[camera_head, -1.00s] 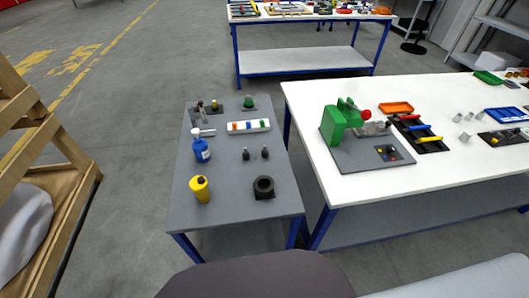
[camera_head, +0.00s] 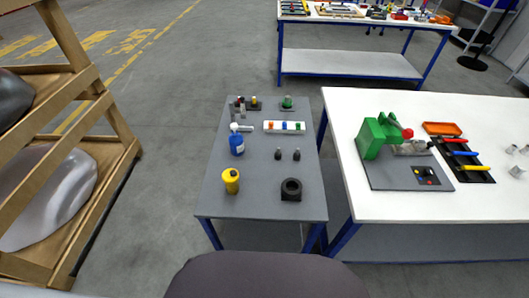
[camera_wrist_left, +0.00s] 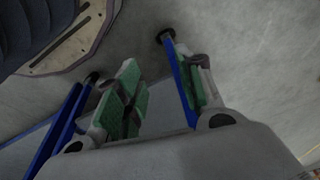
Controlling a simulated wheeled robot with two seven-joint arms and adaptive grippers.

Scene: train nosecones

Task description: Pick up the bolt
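No part in the head view is clearly a bolt at this size. Two small dark upright pieces with grey tips, a left one (camera_head: 278,153) and a right one (camera_head: 297,154), stand on the grey table (camera_head: 255,205) and may be bolts. A small pale piece (camera_head: 242,128) lies behind the blue bottle. My left gripper (camera_wrist_left: 160,85) shows in the left wrist view with its green-padded fingers apart and nothing between them. Blue table legs and floor lie beyond it. Neither gripper shows in the head view.
A white table (camera_head: 480,206) stands at right, a wooden rack (camera_head: 105,105) at left.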

